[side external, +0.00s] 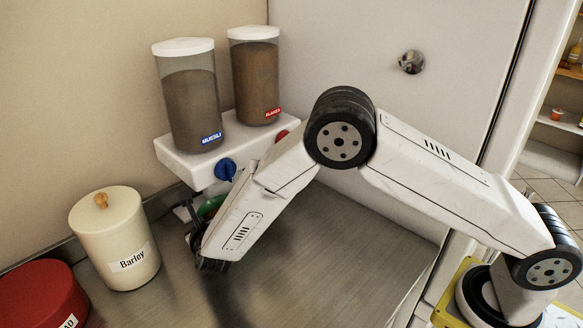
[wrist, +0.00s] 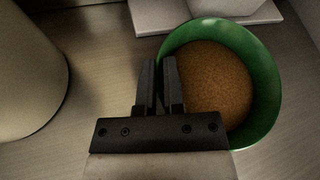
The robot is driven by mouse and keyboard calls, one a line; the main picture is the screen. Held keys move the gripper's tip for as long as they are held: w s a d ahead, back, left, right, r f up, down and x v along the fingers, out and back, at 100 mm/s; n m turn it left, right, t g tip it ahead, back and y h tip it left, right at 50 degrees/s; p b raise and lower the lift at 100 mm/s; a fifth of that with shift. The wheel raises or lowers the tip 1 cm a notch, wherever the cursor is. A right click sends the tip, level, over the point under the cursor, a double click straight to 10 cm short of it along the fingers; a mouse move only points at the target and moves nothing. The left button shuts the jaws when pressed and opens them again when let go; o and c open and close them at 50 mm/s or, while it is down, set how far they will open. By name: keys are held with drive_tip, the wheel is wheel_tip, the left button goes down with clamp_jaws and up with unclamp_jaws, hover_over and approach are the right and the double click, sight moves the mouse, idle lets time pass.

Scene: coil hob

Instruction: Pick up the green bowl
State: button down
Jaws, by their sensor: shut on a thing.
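The green bowl (wrist: 267,93) stands on the metal worktop and holds a brown, grainy filling (wrist: 215,85). In the side external view only a small green part of the bowl (side external: 212,204) shows; my arm hides the rest. My gripper (wrist: 162,68) is at the bowl's left side, with its two dark fingers close together and the bowl's left rim between them. It is shut on that rim. In the side external view my gripper (side external: 190,215) is low by the worktop, mostly behind my arm.
A white dispenser shelf (side external: 180,165) carries two clear dispensers (side external: 190,105) (side external: 256,80) above the bowl. A cream Barley canister (side external: 118,235) stands left of my gripper. A red tin (side external: 40,295) is at far left. The worktop (side external: 330,265) at front right is clear.

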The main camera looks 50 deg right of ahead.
drive_tip(key=r, duration=0.7)
drive_tip(key=shift+s+a+r, duration=0.1)
drive_tip(key=shift+s+r, duration=0.1)
drive_tip(key=shift+s, duration=0.1)
drive_tip(key=s, duration=1.9)
drive_tip(key=shift+f, duration=0.2)
